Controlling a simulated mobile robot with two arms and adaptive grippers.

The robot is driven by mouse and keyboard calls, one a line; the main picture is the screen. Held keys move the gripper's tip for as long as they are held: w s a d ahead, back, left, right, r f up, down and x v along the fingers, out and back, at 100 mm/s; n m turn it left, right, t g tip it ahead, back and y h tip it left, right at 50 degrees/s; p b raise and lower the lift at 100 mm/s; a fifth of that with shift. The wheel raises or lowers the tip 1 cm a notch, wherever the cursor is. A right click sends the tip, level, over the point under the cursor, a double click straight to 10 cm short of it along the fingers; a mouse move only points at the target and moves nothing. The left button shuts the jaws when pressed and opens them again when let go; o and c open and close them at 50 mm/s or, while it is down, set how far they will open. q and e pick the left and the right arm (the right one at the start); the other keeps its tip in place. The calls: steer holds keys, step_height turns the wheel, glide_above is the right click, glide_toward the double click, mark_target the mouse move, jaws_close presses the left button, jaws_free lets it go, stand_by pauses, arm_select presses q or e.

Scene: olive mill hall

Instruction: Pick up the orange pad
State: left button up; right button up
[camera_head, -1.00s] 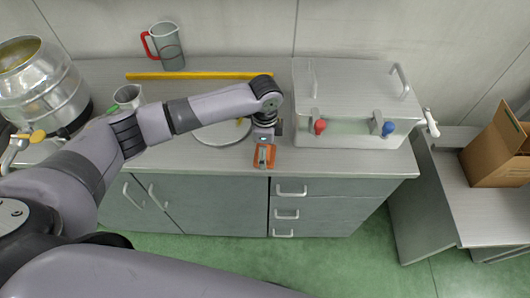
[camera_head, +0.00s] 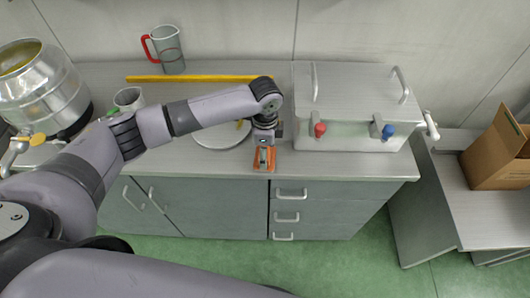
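The orange pad (camera_head: 257,165) shows near the front edge of the grey counter (camera_head: 330,164), below the centre of the view. My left gripper (camera_head: 264,158) comes down over it, with orange showing on both sides of the fingers. The fingers cover the middle of the pad. I cannot tell whether they are closed on it, or whether the pad rests on the counter. My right arm crosses the bottom of the view, and its gripper is out of sight.
A round pale plate (camera_head: 215,138) lies behind my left forearm. A box-like unit with red and blue knobs (camera_head: 350,100) stands just right of the gripper. A yellow bar (camera_head: 200,78), a red-handled jug (camera_head: 168,48), a cup (camera_head: 128,97) and a metal drum (camera_head: 40,85) stand farther back or left.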

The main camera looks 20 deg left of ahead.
arm_select(q)
step_height(320, 180, up, 20)
steer(key=b, duration=0.3)
steer(key=shift+f, duration=0.15)
steer(key=o, duration=0.7)
steer(key=shift+c, duration=0.2)
steer(key=c, duration=0.5)
steer(key=shift+f, duration=0.15)
